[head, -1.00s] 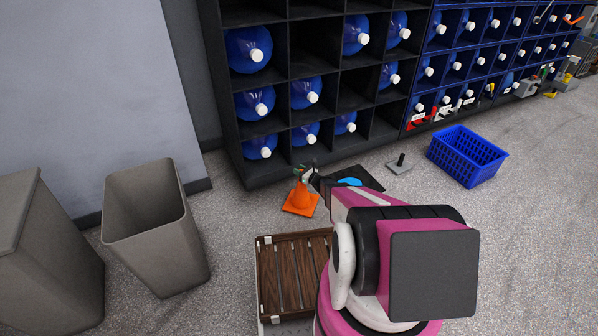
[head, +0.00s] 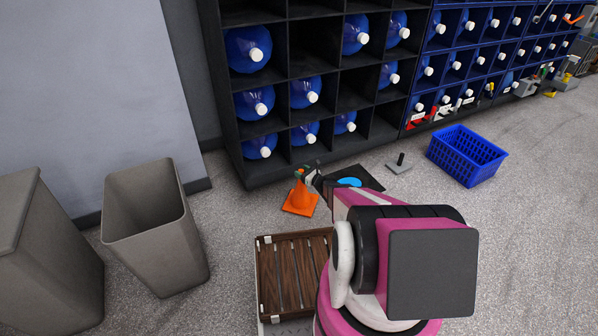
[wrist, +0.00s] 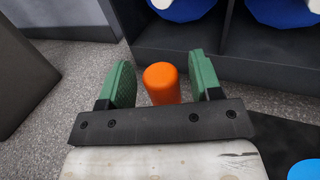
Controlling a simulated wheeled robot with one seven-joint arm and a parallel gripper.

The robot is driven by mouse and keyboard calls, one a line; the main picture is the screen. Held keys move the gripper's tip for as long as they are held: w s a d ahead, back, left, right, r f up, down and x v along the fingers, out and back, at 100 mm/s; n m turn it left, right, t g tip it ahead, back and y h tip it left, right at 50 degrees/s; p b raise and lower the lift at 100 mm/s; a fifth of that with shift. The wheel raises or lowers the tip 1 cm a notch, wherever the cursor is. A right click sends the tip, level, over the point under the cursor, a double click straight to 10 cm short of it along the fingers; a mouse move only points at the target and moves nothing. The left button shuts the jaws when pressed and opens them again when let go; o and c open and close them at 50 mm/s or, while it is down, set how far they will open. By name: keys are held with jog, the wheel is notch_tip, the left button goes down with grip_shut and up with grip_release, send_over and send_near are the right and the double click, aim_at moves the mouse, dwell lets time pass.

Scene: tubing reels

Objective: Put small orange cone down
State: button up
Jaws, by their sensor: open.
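The small orange cone (head: 300,199) stands upright on the grey floor in the head view, in front of the black shelf. Its orange top also shows in the wrist view (wrist: 161,83), between the two green finger pads. My gripper (head: 306,172) is at the top of the cone. The cone's lower part is hidden in the wrist view.
A black mat with a blue disc (head: 349,182) lies right of the cone. A wooden slatted crate (head: 268,285) is nearer me. A blue basket (head: 467,155) and a grey stand (head: 399,166) are further right. Grey bins (head: 155,228) stand left. The black shelf (head: 290,160) is close behind.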

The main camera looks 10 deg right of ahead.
jog(key=v, duration=1)
jog(key=s+a+r+n+g, duration=1.1)
jog(key=s+a+r+n, duration=0.15)
jog(key=r+n, duration=0.3)
jog(key=s+d+r+n+g+h, duration=0.1)
jog(key=s+d+r+n+h, duration=0.1)
jog(key=s+r+n+h, duration=0.3)
jog(key=s+d+r+n+g+h, duration=0.1)
jog(key=s+d+r+n+h, duration=0.2)
jog(key=s+r+n+h, duration=0.3)
jog(key=s+r+n, duration=0.1)
jog(key=s+r, duration=0.3)
jog(key=s, duration=0.1)
jog(key=shift+d+r+g+h, duration=0.2)
jog(key=shift+g+h, duration=0.1)
jog(key=shift+g, duration=0.1)
